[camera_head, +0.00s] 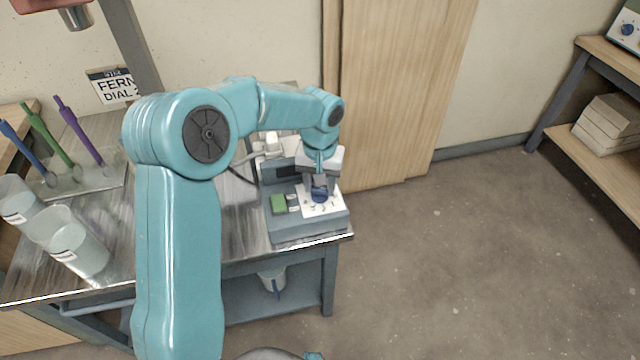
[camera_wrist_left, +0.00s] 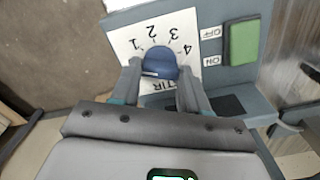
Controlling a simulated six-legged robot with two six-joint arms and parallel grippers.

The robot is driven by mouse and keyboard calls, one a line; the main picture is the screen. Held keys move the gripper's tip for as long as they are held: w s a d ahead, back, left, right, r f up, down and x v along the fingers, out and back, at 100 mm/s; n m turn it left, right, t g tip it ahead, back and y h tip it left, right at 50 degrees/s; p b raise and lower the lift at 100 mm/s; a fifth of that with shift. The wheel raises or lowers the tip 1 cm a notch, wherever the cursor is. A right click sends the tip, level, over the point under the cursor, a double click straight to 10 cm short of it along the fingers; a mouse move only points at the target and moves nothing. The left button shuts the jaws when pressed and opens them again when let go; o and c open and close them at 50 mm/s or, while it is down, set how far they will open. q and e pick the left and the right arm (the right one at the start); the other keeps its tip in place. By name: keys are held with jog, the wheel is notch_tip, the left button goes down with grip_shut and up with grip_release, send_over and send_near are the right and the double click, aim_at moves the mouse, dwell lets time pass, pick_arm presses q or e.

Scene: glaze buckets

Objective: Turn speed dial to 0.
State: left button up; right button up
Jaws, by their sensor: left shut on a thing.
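The blue speed dial (camera_head: 320,195) sits on a white scale plate on the front of a grey stirrer unit (camera_head: 310,227) at the table's right end. My left gripper (camera_head: 319,189) reaches down onto it. In the left wrist view the dial (camera_wrist_left: 160,62) is between the two fingers of my left gripper (camera_wrist_left: 160,80), which are shut on its sides. The scale plate (camera_wrist_left: 120,42) shows 1, 2, 3 and 4 around the dial. I cannot make out a 0; the left finger covers part of the plate. A short white mark shows on the dial's lower left. My right gripper is out of view.
A green switch (camera_head: 278,204) marked ON and OFF is beside the dial plate. Clear buckets (camera_head: 80,250) and a rack with blue, green and purple tools stand on the table's left. A wooden panel (camera_head: 395,90) is behind. The floor at right is open.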

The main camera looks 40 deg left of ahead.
aim_at(320, 188)
pick_arm(q)
jog(key=shift+n, duration=1.5)
jog(key=shift+r, duration=0.1)
jog(key=o, duration=1.1)
jog(key=shift+c, duration=0.2)
notch_tip(320, 188, up, 16)
jog(key=p, duration=0.2)
jog(key=shift+r, duration=0.15)
